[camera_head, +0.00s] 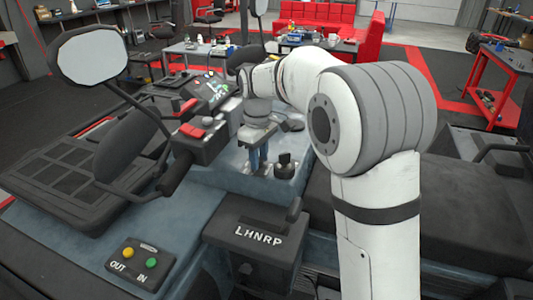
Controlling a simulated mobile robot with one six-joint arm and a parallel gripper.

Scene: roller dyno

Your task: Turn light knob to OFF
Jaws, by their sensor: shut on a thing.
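My gripper (258,157) points down at the blue-grey console panel (228,172) in the middle of the head view. Its fingers are shut on a small control on the panel, which looks like the light knob. The fingers hide most of it, so its setting cannot be read. A black knob (285,163) stands upright on the same panel, just right of the fingers and apart from them.
A red-switched handlebar control (197,133) and a mirror (90,57) stand left of my gripper. A black gear lever box (256,238) marked LHNRP is in front. A box with yellow and green buttons (139,263) is at front left. Seats flank the console.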

